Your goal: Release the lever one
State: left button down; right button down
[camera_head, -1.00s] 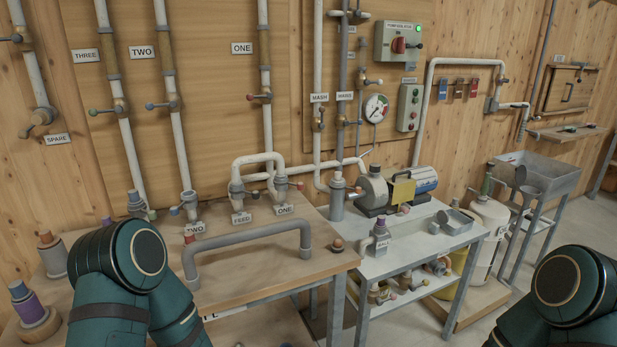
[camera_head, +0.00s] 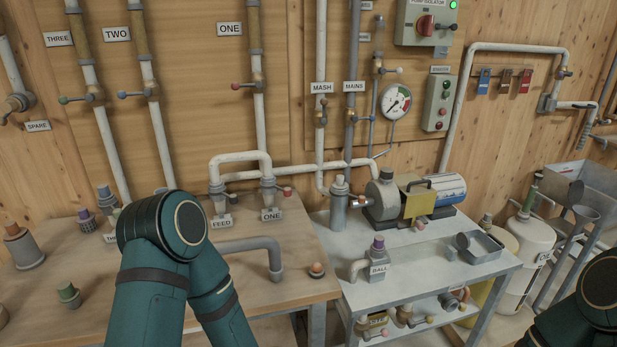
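The pipe under the sign ONE (camera_head: 230,29) carries a valve with a red-tipped lever (camera_head: 248,86) that points left, roughly level, across the upright pipe. On the table below, a fitting with the label ONE (camera_head: 271,215) has a small red-tipped handle (camera_head: 286,191) on its right side. A U-shaped white pipe (camera_head: 240,158) joins it to the fitting marked FEED (camera_head: 221,222). My arms show only as dark green links at the bottom; neither gripper is in view. My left arm hides part of the table and the lower pipework.
Pipes TWO (camera_head: 151,100) and THREE (camera_head: 89,75) stand left of pipe ONE with similar levers. A wooden table (camera_head: 310,285) and a grey pump bench (camera_head: 420,262) stand before the wall. A gauge (camera_head: 396,101) hangs at the right.

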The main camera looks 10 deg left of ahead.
aim_at(287, 191)
jog(key=i+l, duration=0.3)
jog(key=i+l+u, duration=0.1)
jog(key=i+l, duration=0.25)
jog(key=l, duration=0.2)
